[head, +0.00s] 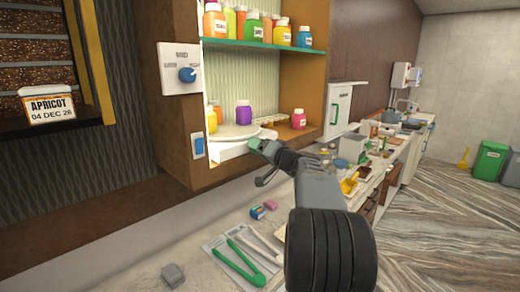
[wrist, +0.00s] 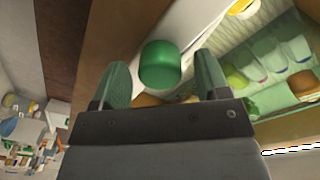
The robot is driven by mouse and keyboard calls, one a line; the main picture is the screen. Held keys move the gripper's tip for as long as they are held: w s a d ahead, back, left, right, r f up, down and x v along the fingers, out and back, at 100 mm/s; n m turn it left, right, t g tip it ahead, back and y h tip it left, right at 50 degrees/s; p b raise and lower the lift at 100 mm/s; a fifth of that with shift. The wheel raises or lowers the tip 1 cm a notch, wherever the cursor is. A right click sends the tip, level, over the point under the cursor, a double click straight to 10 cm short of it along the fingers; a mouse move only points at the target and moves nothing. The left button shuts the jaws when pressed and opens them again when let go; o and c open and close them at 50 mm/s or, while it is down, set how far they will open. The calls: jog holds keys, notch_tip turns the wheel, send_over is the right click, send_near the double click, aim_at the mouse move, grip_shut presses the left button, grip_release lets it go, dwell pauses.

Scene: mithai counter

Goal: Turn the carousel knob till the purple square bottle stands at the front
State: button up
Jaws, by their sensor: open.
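The green carousel knob (wrist: 160,65) sits between the two fingers of my open gripper (wrist: 165,80) in the wrist view, with a gap visible on both sides. In the head view my gripper (head: 266,158) is at the front edge of the cabinet, by the knob (head: 255,143). The pale round carousel (head: 228,133) is on the cabinet's lower level. A purple bottle (head: 243,113) stands toward its back, upright. A yellow bottle (head: 212,122) and an orange bottle (head: 217,111) stand at its left. Other carousel places are hard to make out.
A pink bottle (head: 298,118) stands at the right of the lower level. Several bottles stand on the green shelf (head: 265,45) above. A dial panel (head: 181,69) is on the cabinet's left side. Green tongs (head: 240,260) and small boxes (head: 257,211) lie on the counter below.

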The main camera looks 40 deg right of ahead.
jog(key=shift+a, duration=0.1)
jog(key=c, duration=0.9)
jog(key=shift+f+m+b, duration=0.1)
jog(key=shift+m+b, duration=0.2)
jog(key=shift+r+m+g+b, duration=0.15)
jog(key=shift+m+b, duration=0.1)
jog(key=shift+m, duration=3.9)
jog(key=shift+r+m+g+b, duration=0.1)
jog(key=shift+m+g+b, duration=0.1)
jog(key=shift+m, duration=3.95)
